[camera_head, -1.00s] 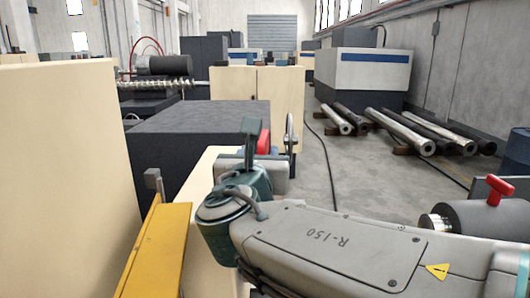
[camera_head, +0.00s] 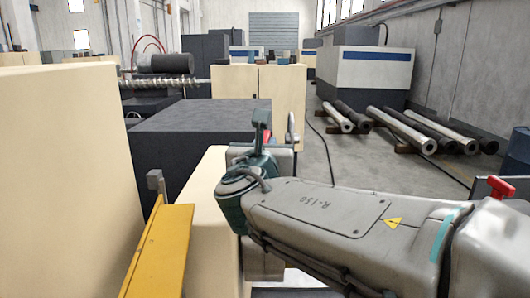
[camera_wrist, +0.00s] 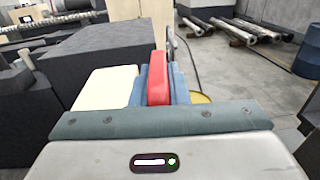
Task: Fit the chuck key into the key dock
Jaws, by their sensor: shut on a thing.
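My gripper (camera_wrist: 158,78) is shut on a red part, which I take to be the handle of the chuck key (camera_wrist: 158,82). It stands upright between the blue-grey fingers in the wrist view. The rest of the key is hidden by the fingers and gripper body. I cannot clearly make out the key dock in either view.
A thin handwheel (camera_head: 291,126) stands just beyond my gripper. A dark block (camera_head: 200,125) is behind to the left. A yellow beam (camera_head: 160,250) and tall cream panel (camera_head: 65,170) fill the near left. A red lever (camera_head: 499,187) shows at right. Open floor lies beyond.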

